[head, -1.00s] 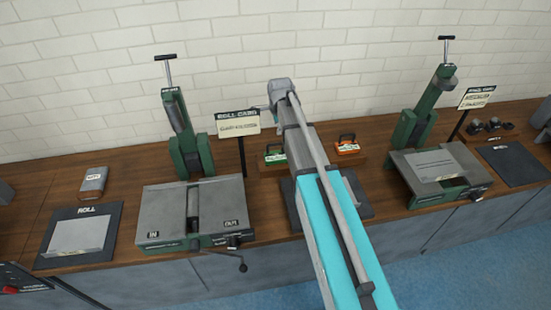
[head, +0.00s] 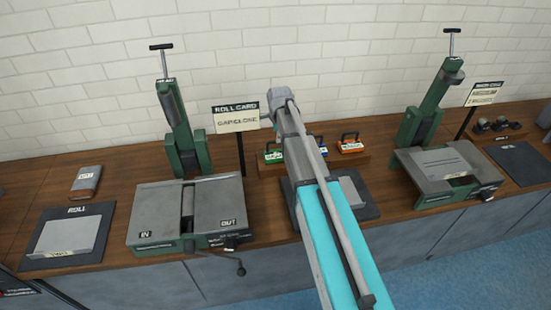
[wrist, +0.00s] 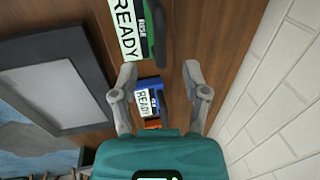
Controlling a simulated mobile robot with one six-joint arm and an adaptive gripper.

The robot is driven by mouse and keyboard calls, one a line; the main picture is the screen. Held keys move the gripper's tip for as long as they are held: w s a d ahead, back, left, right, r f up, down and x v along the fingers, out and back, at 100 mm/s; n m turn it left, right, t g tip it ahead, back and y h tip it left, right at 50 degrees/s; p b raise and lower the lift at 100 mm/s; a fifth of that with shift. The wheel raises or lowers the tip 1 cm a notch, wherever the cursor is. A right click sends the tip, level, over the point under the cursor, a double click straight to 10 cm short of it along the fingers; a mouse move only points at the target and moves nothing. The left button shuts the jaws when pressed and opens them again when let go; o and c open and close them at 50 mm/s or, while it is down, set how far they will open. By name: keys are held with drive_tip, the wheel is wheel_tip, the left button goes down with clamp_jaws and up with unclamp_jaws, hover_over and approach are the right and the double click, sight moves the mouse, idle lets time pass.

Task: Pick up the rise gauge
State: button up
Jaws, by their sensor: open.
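Three small block gauges with handles stand on the wooden bench in a row: a green one (head: 274,155), a blue one (head: 323,150) and an orange one (head: 350,145). Their small name text is too unclear to tell which is the rise gauge. In the wrist view, the green gauge (wrist: 128,25) lies beyond the fingertips, with a white READY label. The blue gauge (wrist: 149,98), also marked READY, shows between the fingers, and the orange gauge (wrist: 152,124) is partly hidden by the gripper body. My gripper (wrist: 160,72) is open and empty above them.
A dark mat with a grey plate (wrist: 50,80) lies beside the gauges. A brick wall (wrist: 285,90) is close on the other side. Green presses (head: 185,145) (head: 425,115), a roll machine (head: 155,212) and a sign (head: 236,117) stand along the bench.

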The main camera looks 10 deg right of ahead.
sight(276, 152)
drive_tip(key=shift+f, duration=0.15)
idle(0.3)
drive_tip(key=shift+w+a+f+b, duration=0.1)
drive_tip(key=shift+w+f+b, duration=0.1)
drive_tip(key=shift+f+b, duration=0.65)
drive_tip(key=shift+w+f+b, duration=0.2)
drive_tip(key=shift+f+b, duration=0.6)
drive_tip(key=shift+b, duration=0.05)
drive_tip(key=shift+w+a+f+b, duration=0.1)
drive_tip(key=shift+w+f+b, duration=0.1)
drive_tip(key=shift+f+b, duration=0.65)
clamp_jaws()
